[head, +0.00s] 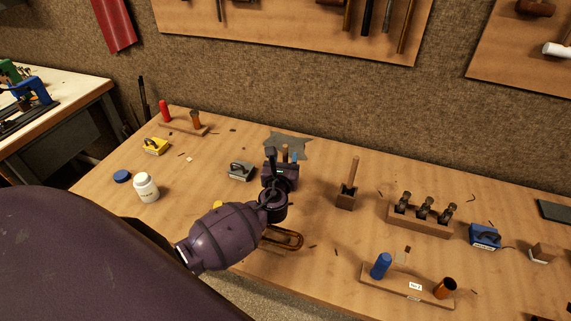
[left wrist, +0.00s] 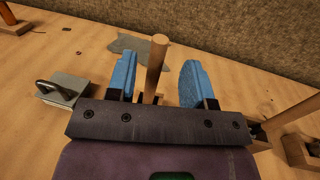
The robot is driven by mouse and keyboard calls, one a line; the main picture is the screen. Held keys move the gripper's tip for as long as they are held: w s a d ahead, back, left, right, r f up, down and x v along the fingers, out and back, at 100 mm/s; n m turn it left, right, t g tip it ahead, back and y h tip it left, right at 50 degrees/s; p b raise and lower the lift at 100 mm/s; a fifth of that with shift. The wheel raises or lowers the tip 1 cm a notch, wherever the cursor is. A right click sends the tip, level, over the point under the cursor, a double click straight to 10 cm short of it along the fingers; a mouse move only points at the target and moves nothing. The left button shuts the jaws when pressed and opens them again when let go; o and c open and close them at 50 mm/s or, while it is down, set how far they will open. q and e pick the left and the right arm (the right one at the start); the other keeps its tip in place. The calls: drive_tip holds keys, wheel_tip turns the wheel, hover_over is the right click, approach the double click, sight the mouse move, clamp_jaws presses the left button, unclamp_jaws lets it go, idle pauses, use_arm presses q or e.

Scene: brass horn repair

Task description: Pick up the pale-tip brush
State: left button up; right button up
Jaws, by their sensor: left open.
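My left gripper (head: 283,162) is over the middle of the bench. Its two blue fingers stand apart in the left wrist view (left wrist: 160,82). An upright round wooden handle (left wrist: 156,66) rises between them, nearer the left finger, with a gap on the right. Its lower end is hidden behind the gripper body. A second wooden handle (head: 353,171) stands in a small wooden block (head: 346,198) to the right of the gripper. No pale tip shows on either handle, so I cannot tell which is the pale-tip brush. My right gripper is not in view.
A grey block with a handle (head: 240,171) stands left of the gripper. A grey ragged sheet (head: 290,142) lies behind it. A white jar (head: 146,188) is at left. A rack with several dark tools (head: 419,221) and a blue block (head: 484,237) are at right.

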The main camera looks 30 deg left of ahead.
sight(285, 152)
use_arm(q)
drive_tip(key=shift+x, duration=2.65)
drive_tip(key=shift+a+r, duration=0.1)
drive_tip(key=shift+r, duration=0.1)
clamp_jaws()
